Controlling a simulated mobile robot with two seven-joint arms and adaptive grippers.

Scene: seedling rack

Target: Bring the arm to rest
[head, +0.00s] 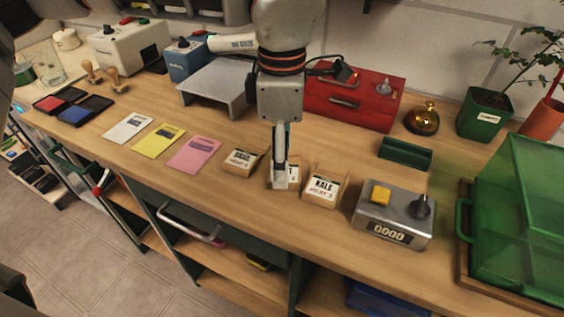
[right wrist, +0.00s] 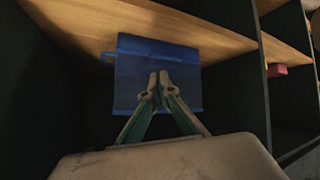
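My left gripper (head: 280,182) points straight down over the middle of the bench in the head view. Behind the tips is a blue object (right wrist: 128,72) in a dark shelf space; contact is unclear. My right gripper is not in the head view.
A counter box (head: 394,214), green tray (head: 405,154), red toolbox (head: 352,102) and green clear-sided case (head: 520,215) lie to the right. Coloured cards lie left.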

